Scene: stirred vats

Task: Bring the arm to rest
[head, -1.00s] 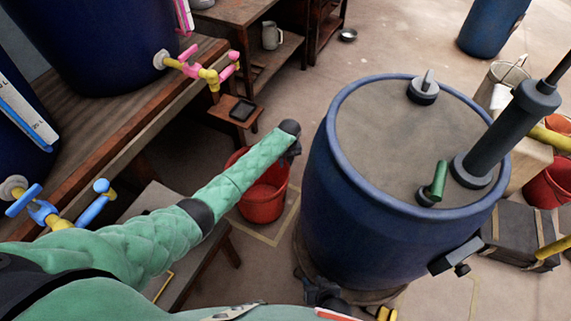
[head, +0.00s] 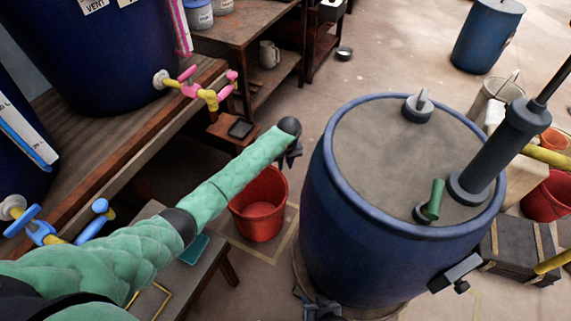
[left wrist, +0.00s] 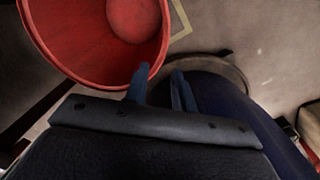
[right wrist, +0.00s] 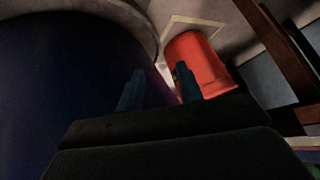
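My left arm (head: 135,255), in a green padded sleeve, reaches from the lower left in the head view. Its gripper (head: 291,158) hangs between the red bucket (head: 260,205) and the blue vat (head: 325,215), above the bucket's right rim. In the left wrist view the fingers (left wrist: 160,73) stand apart with nothing between them; the bucket is just beyond. In the right wrist view my right gripper's fingers (right wrist: 160,70) are apart and empty, with a dark blue vat (right wrist: 70,85) close on the left and a red bucket (right wrist: 200,65) ahead.
A wooden bench (head: 130,135) with blue vats and pink and blue taps lies on the left. A low stool (head: 200,262) stands under my left arm. A green-handled fitting (head: 433,200) and a dark cylinder (head: 497,150) top the nearer vat. Open floor lies behind it.

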